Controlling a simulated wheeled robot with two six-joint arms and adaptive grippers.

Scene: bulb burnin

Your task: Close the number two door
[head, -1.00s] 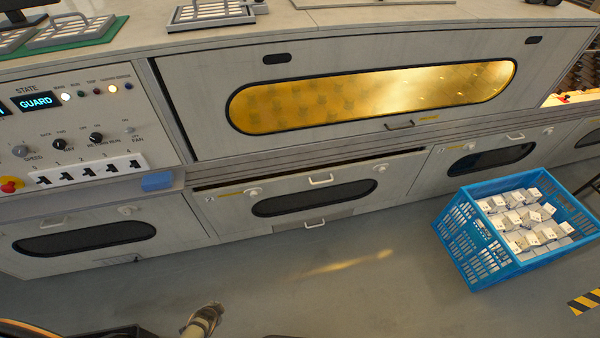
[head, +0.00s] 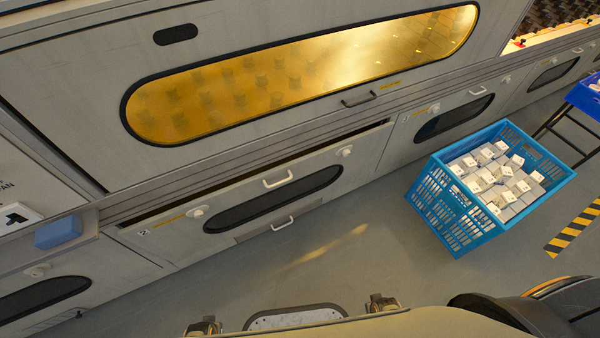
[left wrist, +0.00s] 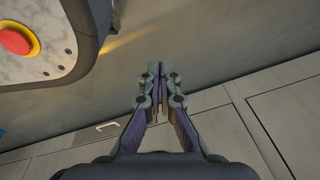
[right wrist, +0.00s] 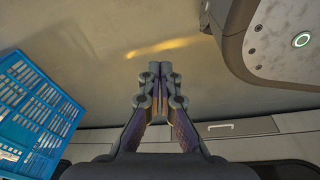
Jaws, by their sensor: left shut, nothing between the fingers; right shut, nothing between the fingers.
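The number two door (head: 168,240) is the low middle panel of the machine in the head view, with a small "2" at its left end. It has a dark oval window (head: 272,199), a pale handle (head: 277,180) at its upper edge and another lower down. A dark gap runs along its top edge, so it stands slightly open. My left gripper (left wrist: 153,72) is shut and empty over the floor in the left wrist view. My right gripper (right wrist: 154,72) is shut and empty over the floor in the right wrist view. Neither touches the door.
A blue crate (head: 437,211) of white boxes stands on the floor right of the door; it also shows in the right wrist view (right wrist: 35,115). A large amber window (head: 300,75) lies above. Floor (head: 300,260) before the door is clear. A striped floor marking (head: 572,229) is at right.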

